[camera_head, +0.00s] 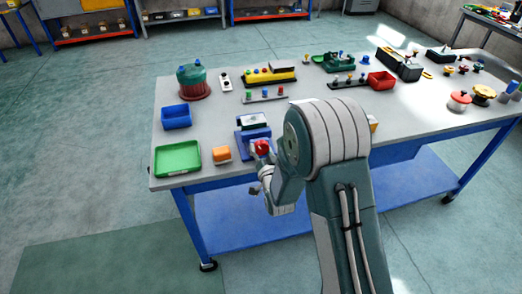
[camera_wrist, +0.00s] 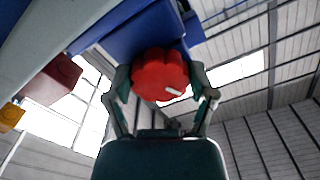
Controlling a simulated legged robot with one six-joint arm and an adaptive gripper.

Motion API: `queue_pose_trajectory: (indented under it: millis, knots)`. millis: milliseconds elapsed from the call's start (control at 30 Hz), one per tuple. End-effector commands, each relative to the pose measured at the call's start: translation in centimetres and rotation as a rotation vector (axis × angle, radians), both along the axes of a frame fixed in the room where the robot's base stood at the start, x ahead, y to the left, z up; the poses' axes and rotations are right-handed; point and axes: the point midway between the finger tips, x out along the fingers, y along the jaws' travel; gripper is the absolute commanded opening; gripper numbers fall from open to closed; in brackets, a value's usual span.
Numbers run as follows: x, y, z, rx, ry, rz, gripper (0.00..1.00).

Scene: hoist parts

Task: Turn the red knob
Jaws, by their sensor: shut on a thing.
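The red knob (camera_wrist: 160,75) is round with a scalloped rim and a short white mark, which points toward the lower right in the wrist view. It sits on the front of a blue device (camera_wrist: 125,38). In the head view the red knob (camera_head: 262,147) shows at the front of the blue device (camera_head: 245,136), near the table's front edge. My gripper (camera_wrist: 162,88) has one finger on each side of the knob and is shut on it. In the head view my arm hides part of the device and most of my gripper.
The grey table (camera_head: 215,113) has some free room between these things.

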Motion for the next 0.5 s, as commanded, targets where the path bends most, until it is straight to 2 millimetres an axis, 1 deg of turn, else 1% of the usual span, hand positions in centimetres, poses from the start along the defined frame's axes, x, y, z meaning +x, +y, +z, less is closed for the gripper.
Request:
queue_pose_trajectory:
  millis: [500]
  knots:
    - [0.12, -0.02, 0.16, 0.472, 0.133, -0.003, 0.24]
